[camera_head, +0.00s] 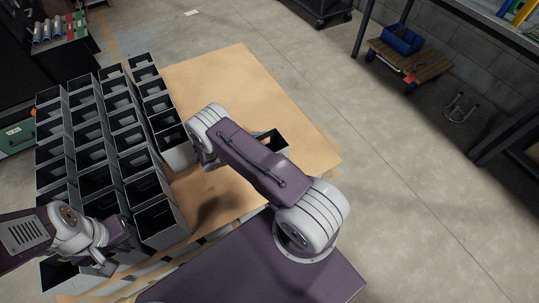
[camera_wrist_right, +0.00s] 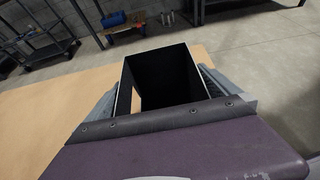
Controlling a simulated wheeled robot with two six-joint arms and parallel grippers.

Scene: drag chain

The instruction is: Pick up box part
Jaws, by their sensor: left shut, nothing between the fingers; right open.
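A dark open-topped box part (camera_head: 279,144) stands on the wooden tabletop, partly hidden behind my right arm. In the right wrist view the box part (camera_wrist_right: 170,70) is upright, with a cut-out in its wall, and sits between the two grey fingers of my right gripper (camera_wrist_right: 165,98). That gripper is open around the box; I cannot tell whether a finger touches it. In the head view my right gripper is hidden by its own arm. My left gripper (camera_head: 103,260) is shut and empty, low over the boxes at the lower left.
Rows of similar dark boxes (camera_head: 95,140) fill the left side of the wooden table (camera_head: 235,75). The tabletop behind and right of my right arm is clear. A cart with a blue bin (camera_head: 402,40) and a shelf stand farther off on the floor.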

